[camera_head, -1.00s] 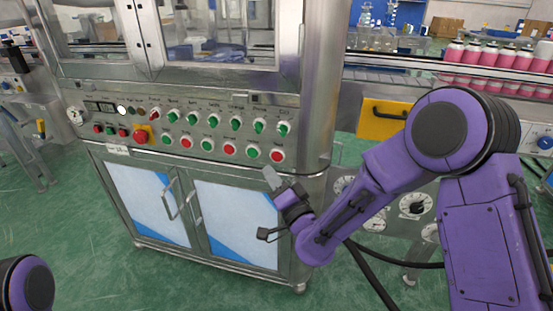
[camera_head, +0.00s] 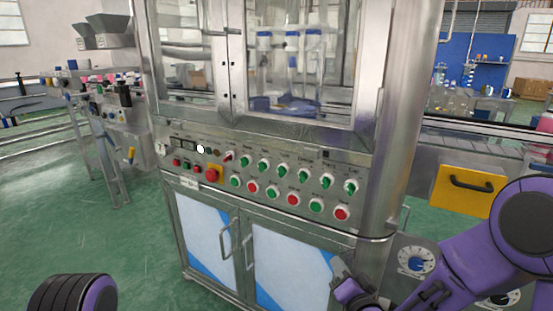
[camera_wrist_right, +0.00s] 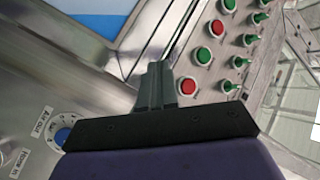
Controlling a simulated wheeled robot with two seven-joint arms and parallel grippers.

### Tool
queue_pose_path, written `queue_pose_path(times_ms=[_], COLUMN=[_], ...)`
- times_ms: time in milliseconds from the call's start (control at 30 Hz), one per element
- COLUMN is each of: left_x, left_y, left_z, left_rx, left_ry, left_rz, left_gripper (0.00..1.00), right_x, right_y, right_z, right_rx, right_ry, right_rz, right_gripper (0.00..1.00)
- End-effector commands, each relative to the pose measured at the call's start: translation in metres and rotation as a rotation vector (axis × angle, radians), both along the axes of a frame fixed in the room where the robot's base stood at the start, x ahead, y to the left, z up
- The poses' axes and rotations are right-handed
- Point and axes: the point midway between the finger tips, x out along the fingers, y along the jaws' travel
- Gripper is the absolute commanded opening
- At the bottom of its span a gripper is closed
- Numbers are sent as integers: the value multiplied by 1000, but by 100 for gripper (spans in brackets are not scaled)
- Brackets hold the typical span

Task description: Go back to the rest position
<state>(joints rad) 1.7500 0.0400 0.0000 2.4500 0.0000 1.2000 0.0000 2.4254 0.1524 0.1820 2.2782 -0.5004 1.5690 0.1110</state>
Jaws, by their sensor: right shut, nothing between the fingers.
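My right gripper (camera_head: 340,268) is in front of the lower right cabinet door of the steel machine (camera_head: 290,131), below the button panel. In the right wrist view the shut, empty fingers (camera_wrist_right: 157,86) point toward the machine's front, with panel buttons to their right. The right fingertips are small and partly cut off by the arm in the head view. A part of my left arm (camera_head: 75,293) shows at the lower left; its gripper is out of view.
The panel has rows of green and red buttons (camera_head: 293,199) and a red emergency button on yellow (camera_head: 212,174). Green floor (camera_head: 130,230) is open at left.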

Motion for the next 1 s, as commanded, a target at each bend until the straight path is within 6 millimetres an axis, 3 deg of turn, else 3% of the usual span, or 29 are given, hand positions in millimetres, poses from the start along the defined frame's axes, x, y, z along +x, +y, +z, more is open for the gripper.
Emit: queue_pose_path(times_ms=[33, 100, 233, 400, 600, 667, 700, 1000], left_x=[0, 0, 0, 0, 0, 0, 0, 0], left_y=[0, 0, 0, 0, 0, 0, 0, 0], left_z=[0, 0, 0, 0, 0, 0, 27, 126], left_rx=[0, 0, 0, 0, 0, 0, 0, 0], left_ry=[0, 0, 0, 0, 0, 0, 1, 0], left_rz=[0, 0, 0, 0, 0, 0, 0, 0], left_gripper=[35, 35, 35, 35, 35, 35, 35, 35], right_x=[-18, -48, -121, -214, -312, -340, -335, -332], right_y=[-12, -29, -60, -91, -114, -114, -114, -114], right_z=[-44, -99, -183, -246, -286, -297, -267, -169], right_rx=[-62, -145, -266, -368, -450, -464, -461, -459], right_ry=[131, 311, 619, 918, 1165, 1230, 1217, 1211], right_rz=[-30, -66, -113, -150, -161, -144, -147, -148], right_gripper=[0, 0, 0, 0, 0, 0, 0, 0])
